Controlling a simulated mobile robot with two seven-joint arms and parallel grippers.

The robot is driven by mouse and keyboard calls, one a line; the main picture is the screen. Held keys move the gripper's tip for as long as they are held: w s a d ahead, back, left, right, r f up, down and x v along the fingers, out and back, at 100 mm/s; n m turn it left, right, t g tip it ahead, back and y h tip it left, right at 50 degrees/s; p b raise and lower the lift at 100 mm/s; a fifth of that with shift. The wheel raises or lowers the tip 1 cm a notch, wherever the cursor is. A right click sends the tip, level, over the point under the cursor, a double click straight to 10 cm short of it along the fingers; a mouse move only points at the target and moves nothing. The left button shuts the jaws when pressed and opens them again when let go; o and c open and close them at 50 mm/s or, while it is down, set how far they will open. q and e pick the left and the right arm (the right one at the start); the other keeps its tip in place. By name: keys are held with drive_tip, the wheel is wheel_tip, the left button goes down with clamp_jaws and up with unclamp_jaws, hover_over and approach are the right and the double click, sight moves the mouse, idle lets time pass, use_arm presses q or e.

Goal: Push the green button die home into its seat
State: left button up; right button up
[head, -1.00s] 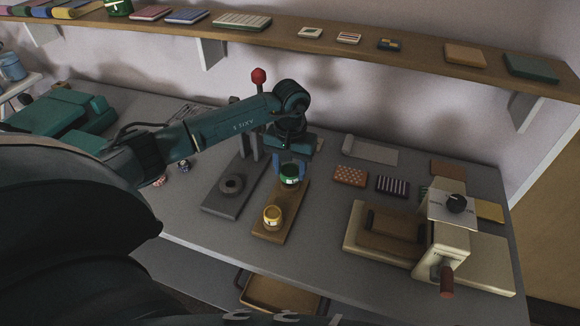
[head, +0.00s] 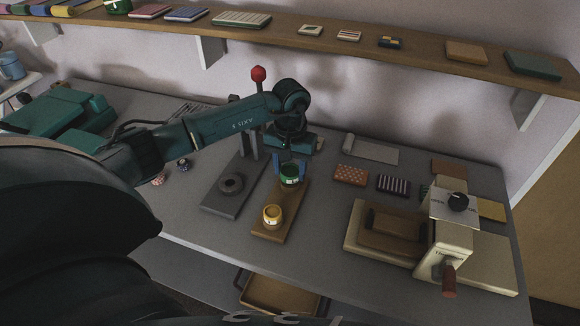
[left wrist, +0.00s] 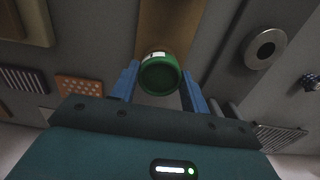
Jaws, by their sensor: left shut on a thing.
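The green button die (head: 289,175) is a short green cylinder with a pale label, at the far end of a wooden board (head: 270,236). My left gripper (head: 290,166) reaches down over it, its blue fingers shut on it. In the left wrist view the die (left wrist: 160,76) sits between the two blue fingers (left wrist: 159,88). I cannot tell from here how the die's underside meets the board. My right gripper is not in view.
A grey press (head: 217,203) with a red-knobbed lever (head: 258,74) stands left of the board. A cream machine (head: 447,240) stands at the right. Patterned fabric pieces (head: 351,175) lie behind it. The table front near the board is clear.

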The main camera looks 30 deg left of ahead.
use_arm(q)
drive_tip(key=shift+f+b, duration=0.75)
drive_tip(key=shift+f, duration=0.15)
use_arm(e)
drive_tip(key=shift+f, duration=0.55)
use_arm(q)
drive_tip(key=o, duration=1.4)
drive_tip(key=shift+c, duration=0.2)
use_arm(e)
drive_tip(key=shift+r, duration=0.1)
use_arm(q)
wheel_tip(320, 180, up, 2)
drive_tip(key=shift+w+r, duration=0.1)
wheel_tip(320, 180, up, 11)
drive_tip(key=b, duration=0.1)
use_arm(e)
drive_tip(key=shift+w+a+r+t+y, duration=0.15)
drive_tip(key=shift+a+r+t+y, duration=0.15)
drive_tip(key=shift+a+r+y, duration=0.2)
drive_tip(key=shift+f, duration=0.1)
